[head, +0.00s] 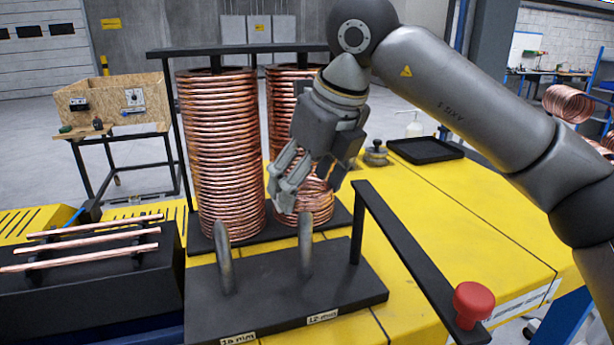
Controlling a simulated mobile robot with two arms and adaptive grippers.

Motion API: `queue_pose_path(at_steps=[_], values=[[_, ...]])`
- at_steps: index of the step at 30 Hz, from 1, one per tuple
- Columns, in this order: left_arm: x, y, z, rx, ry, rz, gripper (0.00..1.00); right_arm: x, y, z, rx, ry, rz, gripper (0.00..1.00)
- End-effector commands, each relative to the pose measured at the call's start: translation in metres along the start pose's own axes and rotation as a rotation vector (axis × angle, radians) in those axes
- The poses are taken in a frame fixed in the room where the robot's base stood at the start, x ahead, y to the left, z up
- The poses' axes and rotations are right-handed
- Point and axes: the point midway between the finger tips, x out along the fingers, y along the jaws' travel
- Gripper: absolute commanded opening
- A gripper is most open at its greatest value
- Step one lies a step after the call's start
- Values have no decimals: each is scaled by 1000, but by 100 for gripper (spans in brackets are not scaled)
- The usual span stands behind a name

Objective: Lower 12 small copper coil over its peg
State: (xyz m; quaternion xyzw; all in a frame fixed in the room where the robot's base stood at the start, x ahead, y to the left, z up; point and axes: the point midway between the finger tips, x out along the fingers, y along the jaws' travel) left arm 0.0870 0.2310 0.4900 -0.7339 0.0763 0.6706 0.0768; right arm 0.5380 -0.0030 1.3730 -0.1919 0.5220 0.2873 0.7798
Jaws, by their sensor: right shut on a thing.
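My right gripper (276,192) comes in from the upper right, tilted down and to the left, above and behind the pegs. It is shut on the small copper coil, which I cannot tell apart from the copper windings (317,205) right behind the fingers. The right peg (305,247) stands behind a label reading 12 mm (322,317). The left peg (225,262) stands behind another label (238,339), and both pegs look bare. My left gripper is not in view.
A tall copper coil stack (218,150) stands behind the pegs, with a second stack (282,100) partly hidden by my arm. A black bar frame (405,245) with a red knob (473,303) borders the plate's right. Copper tubes (85,245) lie at left.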

Motion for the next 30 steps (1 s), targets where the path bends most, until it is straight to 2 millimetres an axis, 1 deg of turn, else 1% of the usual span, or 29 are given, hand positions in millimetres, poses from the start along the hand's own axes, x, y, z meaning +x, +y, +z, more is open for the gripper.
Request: queue_pose_path(at_steps=[1,2,5,8,15,20,28,29,30], values=[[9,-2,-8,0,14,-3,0,9,0,-4,0,-1,0,47],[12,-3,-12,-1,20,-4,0,12,0,-5,0,-1,0,47],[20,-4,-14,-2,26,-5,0,21,0,-9,0,-1,0,47],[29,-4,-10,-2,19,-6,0,30,0,-13,-1,0,0,47],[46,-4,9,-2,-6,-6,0,50,0,-21,-1,0,-1,47],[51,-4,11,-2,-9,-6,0,55,0,-23,-1,0,-1,47],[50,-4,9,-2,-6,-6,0,55,0,-23,-1,0,-1,47],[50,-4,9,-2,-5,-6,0,55,0,-23,-1,0,-1,75],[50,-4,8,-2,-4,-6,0,55,0,-23,-1,0,-1,80]])
